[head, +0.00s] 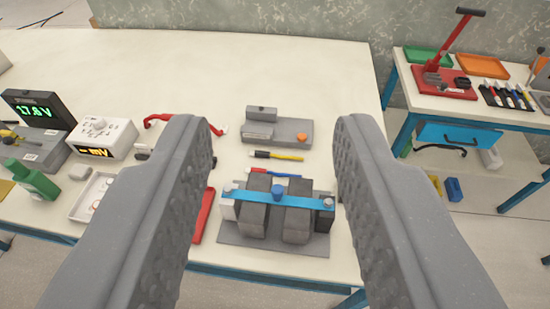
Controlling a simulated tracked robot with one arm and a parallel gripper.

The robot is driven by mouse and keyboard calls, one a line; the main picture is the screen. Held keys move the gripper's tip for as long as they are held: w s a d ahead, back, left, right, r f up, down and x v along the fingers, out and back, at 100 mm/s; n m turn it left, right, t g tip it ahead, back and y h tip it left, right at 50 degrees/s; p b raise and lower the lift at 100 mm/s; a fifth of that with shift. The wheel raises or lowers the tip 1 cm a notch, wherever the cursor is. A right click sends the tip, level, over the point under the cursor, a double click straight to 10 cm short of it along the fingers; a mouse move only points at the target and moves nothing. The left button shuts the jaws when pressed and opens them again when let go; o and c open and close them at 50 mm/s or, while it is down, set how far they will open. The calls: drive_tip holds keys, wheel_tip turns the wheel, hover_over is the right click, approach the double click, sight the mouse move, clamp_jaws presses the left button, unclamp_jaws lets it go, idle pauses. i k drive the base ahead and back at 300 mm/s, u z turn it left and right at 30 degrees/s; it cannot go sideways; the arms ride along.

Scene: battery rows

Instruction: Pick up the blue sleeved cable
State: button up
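My gripper (274,135) is open, its two grey fingers wide apart on either side of the picture, with nothing held between them. A short, thin blue piece (287,175), perhaps the blue sleeved cable, lies on the cream table between the fingers, just behind the battery holder.
A battery holder with a blue clamp bar (262,196) stands close in front. A grey block fixture (290,130) stands behind. Red cable (160,118), meter (102,137) and green bottle (33,178) are left. A side table (418,98) with tools stands right. The table's back is clear.

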sight(252, 170)
drive_tip(key=u, duration=0.35)
drive_tip(key=i, duration=1)
drive_tip(key=z, duration=0.1)
